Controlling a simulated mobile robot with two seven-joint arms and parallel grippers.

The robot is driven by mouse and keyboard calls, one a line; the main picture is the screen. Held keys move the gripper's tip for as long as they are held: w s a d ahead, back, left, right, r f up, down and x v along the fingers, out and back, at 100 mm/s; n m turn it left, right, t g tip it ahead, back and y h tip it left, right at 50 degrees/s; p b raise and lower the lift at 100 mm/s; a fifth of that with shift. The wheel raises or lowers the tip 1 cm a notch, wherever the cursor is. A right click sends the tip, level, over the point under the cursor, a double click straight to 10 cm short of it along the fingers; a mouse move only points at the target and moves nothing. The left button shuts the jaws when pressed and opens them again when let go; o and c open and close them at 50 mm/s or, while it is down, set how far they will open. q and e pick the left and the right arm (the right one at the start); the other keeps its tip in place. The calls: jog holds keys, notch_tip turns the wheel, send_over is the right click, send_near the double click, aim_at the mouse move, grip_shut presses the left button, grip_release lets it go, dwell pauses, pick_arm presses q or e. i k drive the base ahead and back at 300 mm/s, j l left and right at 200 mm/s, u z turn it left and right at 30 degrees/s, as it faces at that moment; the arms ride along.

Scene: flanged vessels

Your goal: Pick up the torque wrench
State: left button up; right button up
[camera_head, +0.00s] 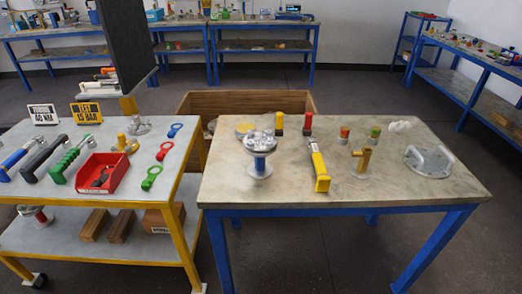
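Neither of my grippers shows. Long tools that look like wrenches lie side by side on the left cart: one with a blue handle (15,158), one with a black handle (43,157) and one with a green grip (70,158). Their lower ends point toward the cart's front left. A yellow-handled tool (320,172) lies on the right table, pointing toward its front edge. I cannot tell for sure which of these is the torque wrench. A small sign reading "TORQUE 40 NM" (43,115) stands behind the tools on the cart.
The cart also bears a red bin (103,173), several ring-ended tools (163,151) and a second sign (86,113). A flanged vessel (259,153), a brass fitting (362,161) and a grey flange (429,161) stand on the right table (410,195). A dark panel (128,45) rises behind the cart.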

aim_at(323, 184)
jog(key=l+u, duration=0.45)
jog(key=l, duration=0.55)
jog(key=l+u, duration=0.4)
jog(key=l, duration=0.65)
